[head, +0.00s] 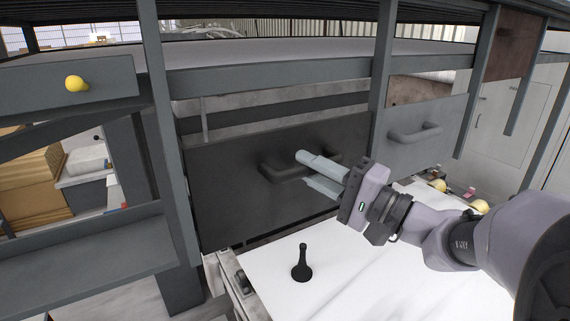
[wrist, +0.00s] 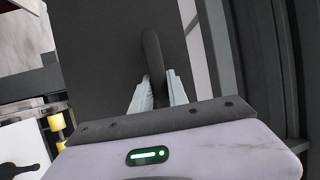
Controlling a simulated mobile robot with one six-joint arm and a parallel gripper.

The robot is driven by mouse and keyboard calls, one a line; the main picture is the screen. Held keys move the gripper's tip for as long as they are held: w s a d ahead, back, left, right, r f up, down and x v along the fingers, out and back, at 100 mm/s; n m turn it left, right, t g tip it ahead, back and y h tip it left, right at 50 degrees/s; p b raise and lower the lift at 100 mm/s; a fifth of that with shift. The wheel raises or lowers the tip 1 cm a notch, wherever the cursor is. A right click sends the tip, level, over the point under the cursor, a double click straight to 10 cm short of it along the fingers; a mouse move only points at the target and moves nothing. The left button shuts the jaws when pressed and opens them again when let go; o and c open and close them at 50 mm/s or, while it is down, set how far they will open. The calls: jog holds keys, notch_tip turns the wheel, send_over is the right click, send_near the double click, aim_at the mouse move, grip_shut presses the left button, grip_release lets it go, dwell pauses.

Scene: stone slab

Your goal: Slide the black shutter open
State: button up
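The black shutter (head: 235,205) is a dark flat panel in the middle of the head view, set between two grey uprights. Its black bar handle (head: 277,173) sits on its front face. My gripper (head: 304,168) reaches the handle from the right, with its two pale fingers apart, one above and one below the bar. In the wrist view the handle (wrist: 152,50) runs down between the fingertips (wrist: 158,78). The fingers look open around it; firm contact on both sides cannot be seen. Part of the handle is hidden by the fingers.
A lighter grey panel (head: 427,152) with its own handle stands right of the upright. A grey drawer front (head: 40,88) with a yellow knob (head: 75,83) is at upper left. Below lies a white surface (head: 340,270) with a small black object (head: 302,265).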

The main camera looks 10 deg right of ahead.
grip_shut()
dwell(1.0)
